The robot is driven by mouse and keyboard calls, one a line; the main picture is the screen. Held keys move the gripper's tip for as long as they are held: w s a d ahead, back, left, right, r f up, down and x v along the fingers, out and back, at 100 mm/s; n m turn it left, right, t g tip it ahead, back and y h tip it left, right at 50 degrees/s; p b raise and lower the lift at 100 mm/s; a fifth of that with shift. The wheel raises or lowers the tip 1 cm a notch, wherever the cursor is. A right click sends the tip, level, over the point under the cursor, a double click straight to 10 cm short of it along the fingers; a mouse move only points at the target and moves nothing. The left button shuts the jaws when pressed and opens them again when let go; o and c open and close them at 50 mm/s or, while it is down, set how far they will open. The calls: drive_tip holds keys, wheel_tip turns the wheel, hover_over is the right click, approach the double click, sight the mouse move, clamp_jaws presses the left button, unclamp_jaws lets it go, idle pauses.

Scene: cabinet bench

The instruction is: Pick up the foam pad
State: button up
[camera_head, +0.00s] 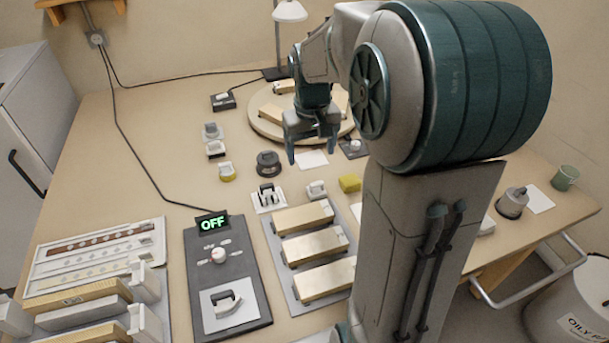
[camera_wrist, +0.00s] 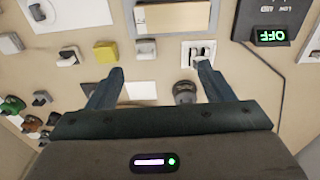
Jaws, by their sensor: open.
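A small yellow block (camera_head: 350,184), which looks like the foam pad, lies on the bench at the right end of the small fixtures. The yellow block also shows in the wrist view (camera_wrist: 106,52), just beyond the left finger's tip. My gripper (camera_head: 314,152) points down above the bench, behind the block and a little to its left. Its fingers are spread wide with nothing between them, as the wrist view (camera_wrist: 159,68) also shows. A white sheet (camera_head: 313,159) lies below the gripper.
A dark round knob (camera_head: 268,164) and a white slotted holder (camera_head: 268,198) stand left of the block, with a small white block (camera_head: 316,189) close by. Gold bars lie on a grey tray (camera_head: 274,262) in front. A round turntable (camera_head: 263,124) is behind. A control box (camera_head: 248,293) reads OFF.

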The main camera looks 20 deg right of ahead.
drive_tip(key=g+b, duration=0.1)
drive_tip(key=b, duration=0.1)
approach(317, 183)
drive_tip(key=f, duration=0.4)
drive_tip(key=d+f+b, duration=0.1)
drive_tip(key=f, duration=0.1)
drive_tip(key=shift+w, duration=0.1)
drive_tip(key=shift+a+f, duration=0.15)
drive_tip(key=shift+f, duration=1.2)
drive_tip(key=shift+a+f, duration=0.15)
drive_tip(key=shift+f, duration=1.25)
drive_tip(key=shift+c, duration=0.3)
drive_tip(key=c, duration=1)
